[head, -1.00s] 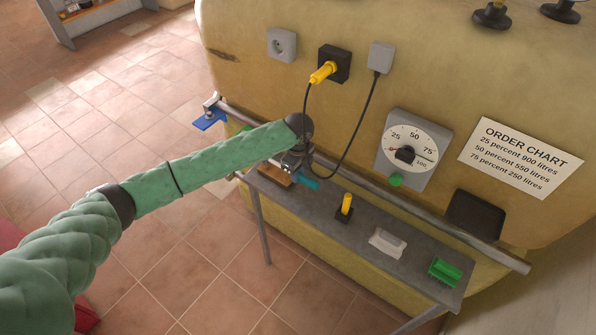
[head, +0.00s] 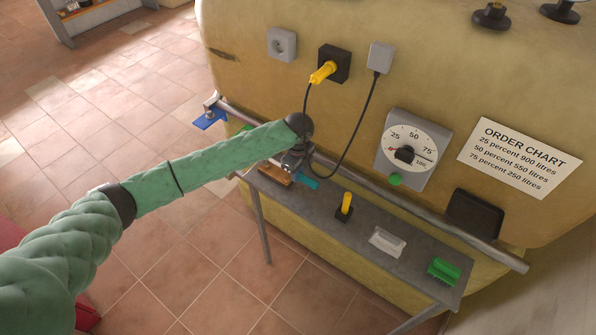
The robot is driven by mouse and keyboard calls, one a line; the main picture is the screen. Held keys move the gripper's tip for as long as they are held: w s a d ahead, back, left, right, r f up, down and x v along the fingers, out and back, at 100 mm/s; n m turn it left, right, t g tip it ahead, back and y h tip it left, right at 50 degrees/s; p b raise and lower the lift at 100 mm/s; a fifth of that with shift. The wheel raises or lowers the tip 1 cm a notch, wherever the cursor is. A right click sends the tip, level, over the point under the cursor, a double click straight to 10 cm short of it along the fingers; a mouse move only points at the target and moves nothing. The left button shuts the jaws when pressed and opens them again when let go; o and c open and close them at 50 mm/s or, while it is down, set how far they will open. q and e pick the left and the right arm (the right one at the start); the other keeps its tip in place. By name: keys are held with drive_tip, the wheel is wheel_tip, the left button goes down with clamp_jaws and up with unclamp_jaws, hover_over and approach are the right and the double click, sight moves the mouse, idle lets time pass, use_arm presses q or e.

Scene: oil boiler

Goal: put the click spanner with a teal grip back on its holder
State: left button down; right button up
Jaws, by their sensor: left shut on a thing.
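The click spanner shows as a short teal grip (head: 305,180) at the left part of the narrow grey shelf. My left gripper (head: 293,163) is at the end of the green arm and is shut on the spanner. The arm and wrist hide most of the gripper and the rest of the spanner. Whether the spanner touches the shelf I cannot tell. I cannot make out which fitting is its holder. My right gripper is not in view.
The grey shelf (head: 330,224) bears an orange-brown block (head: 273,174), a yellow-handled item (head: 346,204), a white holder (head: 387,242) and a green block (head: 444,271). A metal rail (head: 400,207) runs behind it. A black cable (head: 362,128) hangs near my wrist.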

use_arm(q)
drive_tip(key=shift+f+b, duration=0.5)
drive_tip(key=shift+f, duration=0.8)
drive_tip(key=c, duration=1.1)
unclamp_jaws()
